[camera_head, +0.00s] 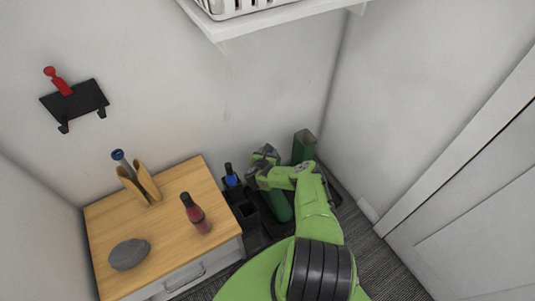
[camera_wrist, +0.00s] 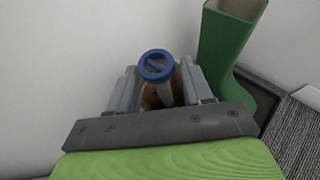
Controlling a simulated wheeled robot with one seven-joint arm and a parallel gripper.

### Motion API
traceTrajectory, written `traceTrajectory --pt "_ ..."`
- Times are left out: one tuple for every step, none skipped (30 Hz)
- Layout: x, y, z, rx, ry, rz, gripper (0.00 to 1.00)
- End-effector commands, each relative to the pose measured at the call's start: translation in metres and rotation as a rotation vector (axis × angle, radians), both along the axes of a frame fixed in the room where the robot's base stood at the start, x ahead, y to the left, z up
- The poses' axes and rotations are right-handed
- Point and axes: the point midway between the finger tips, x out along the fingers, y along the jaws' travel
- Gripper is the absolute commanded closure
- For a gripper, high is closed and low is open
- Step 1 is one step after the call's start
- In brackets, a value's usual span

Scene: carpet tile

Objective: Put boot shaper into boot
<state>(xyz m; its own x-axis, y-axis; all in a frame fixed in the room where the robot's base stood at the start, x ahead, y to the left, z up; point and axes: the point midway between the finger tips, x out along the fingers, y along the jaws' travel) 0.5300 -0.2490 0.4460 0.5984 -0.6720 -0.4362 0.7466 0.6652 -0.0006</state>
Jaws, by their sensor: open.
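A boot shaper (camera_wrist: 157,66) with a blue round knob, grey shaft and tan wooden parts stands between my fingers in the wrist view. Bits of green show around it, so it appears to be in the top of a green boot (camera_head: 279,206); my gripper hides how deep. My gripper (camera_head: 265,153) is open above that boot, a finger on each side of the shaper in the wrist view (camera_wrist: 158,75). A second green boot (camera_head: 304,146) stands upright to the right, its top empty in the wrist view (camera_wrist: 230,40). Another boot shaper (camera_head: 139,180) stands on the wooden cabinet.
The wooden cabinet (camera_head: 163,230) at left bears a red bottle (camera_head: 195,213) and a grey stone (camera_head: 129,254). A dark bottle (camera_head: 231,176) with blue stands in a black holder beside the boots. Walls close in behind and right; a white shelf (camera_head: 270,22) hangs above.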

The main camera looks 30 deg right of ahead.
Motion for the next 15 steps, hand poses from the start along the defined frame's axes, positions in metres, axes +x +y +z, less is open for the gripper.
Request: traceTrajectory --pt "-0.002 0.002 0.002 0.001 0.000 0.001 0.50" --pt "-0.003 0.004 0.004 0.001 0.000 0.002 0.50" --pt "-0.007 0.008 0.008 0.002 0.001 0.002 0.50" --pt "-0.011 0.012 0.011 0.002 0.002 0.002 0.50" --pt "-0.015 0.017 0.015 0.004 0.002 0.003 0.50" --pt "-0.021 0.025 0.020 0.004 0.001 0.004 0.50" --pt "-0.026 0.031 0.025 0.004 0.002 0.005 0.50" --pt "-0.031 0.037 0.029 0.004 0.002 0.005 0.50" --pt "-0.038 0.045 0.034 0.003 0.001 0.005 0.50" --pt "-0.043 0.050 0.038 0.002 0.002 0.005 0.50" --pt "-0.049 0.056 0.042 0.004 0.002 0.004 0.50" --pt "-0.055 0.064 0.047 0.002 0.000 0.005 0.50" --pt "-0.061 0.070 0.051 0.002 0.002 0.005 0.50" --pt "-0.066 0.075 0.054 0.003 0.001 0.004 0.50" --pt "-0.071 0.082 0.058 0.002 0.001 0.004 0.50"
